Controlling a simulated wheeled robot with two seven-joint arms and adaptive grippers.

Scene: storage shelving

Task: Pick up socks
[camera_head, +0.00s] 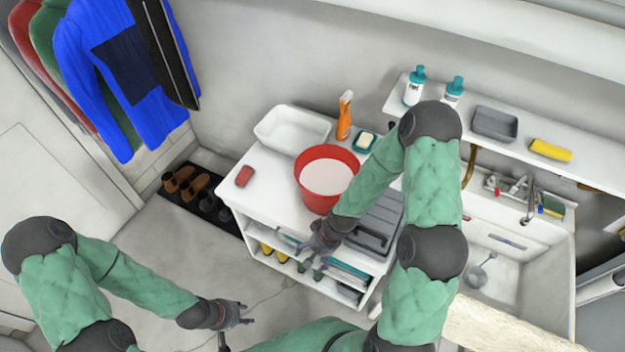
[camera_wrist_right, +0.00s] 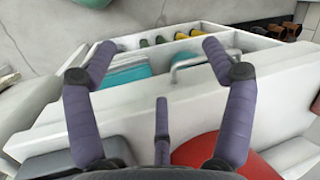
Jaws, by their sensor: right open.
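I see no sock that I can tell for sure. Small yellow and dark green items (camera_head: 273,251) lie in the upper compartment of the white shelf unit (camera_head: 262,213); they also show as rounded yellow, green and dark shapes (camera_wrist_right: 160,39) at the top of the right wrist view. They may be socks, but are too small to tell. My right gripper (camera_head: 314,252) is open and empty at the unit's front edge; its spread fingers (camera_wrist_right: 158,50) frame the shelf opening. My left gripper (camera_head: 240,314) is above the floor, fingers apart, nothing seen in it.
A sink (camera_head: 540,260) is at the right. Shoes on a black mat (camera_head: 206,194) lie left. The floor before the unit is mostly clear.

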